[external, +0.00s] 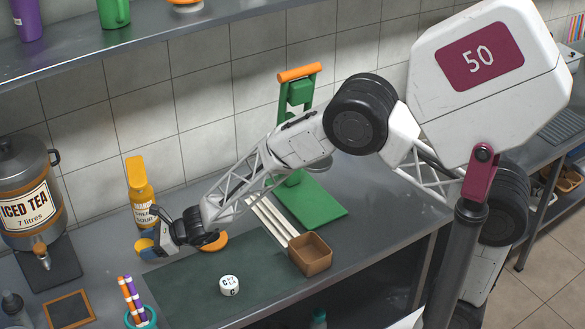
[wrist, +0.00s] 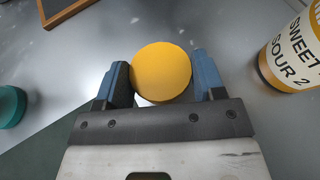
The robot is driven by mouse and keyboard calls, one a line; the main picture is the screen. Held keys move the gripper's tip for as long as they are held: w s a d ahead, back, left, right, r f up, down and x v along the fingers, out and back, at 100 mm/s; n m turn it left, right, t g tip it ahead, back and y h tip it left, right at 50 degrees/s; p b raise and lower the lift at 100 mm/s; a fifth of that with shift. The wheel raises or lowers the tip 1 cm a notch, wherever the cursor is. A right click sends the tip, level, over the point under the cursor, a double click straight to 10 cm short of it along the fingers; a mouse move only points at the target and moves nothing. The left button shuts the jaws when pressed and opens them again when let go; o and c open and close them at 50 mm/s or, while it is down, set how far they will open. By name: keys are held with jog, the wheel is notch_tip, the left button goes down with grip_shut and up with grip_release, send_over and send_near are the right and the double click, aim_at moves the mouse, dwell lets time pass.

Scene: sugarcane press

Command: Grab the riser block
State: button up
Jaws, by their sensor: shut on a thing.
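My gripper (external: 155,246) is shut on a yellow round block (wrist: 161,71), which sits between its two blue fingers in the wrist view. In the external view the block (external: 145,245) shows at the gripper's tip, left of the green mat and in front of the sauce bottle. Its top is a plain flat disc; its lower part is mostly hidden by the fingers. I cannot tell whether it touches the counter. No thing in view is labelled as a riser block.
A sweet-and-sour bottle (external: 141,196) stands close behind my gripper. The iced tea dispenser (external: 27,195) is at left, a pen cup (external: 141,318) in front. A white marked piece (external: 229,286) and brown box (external: 310,254) are on the dark green mat (external: 185,290). The green press (external: 298,95) stands behind.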

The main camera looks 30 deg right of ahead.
jog(key=s+d, duration=0.3)
jog(key=s, duration=0.1)
jog(key=s+d+r, duration=0.1)
jog(key=s+d, duration=0.2)
jog(key=s, duration=0.1)
jog(key=s+d, duration=0.4)
jog(key=shift+s+d+r, duration=0.1)
jog(key=shift+s+r, duration=0.05)
jog(key=shift+r, duration=0.05)
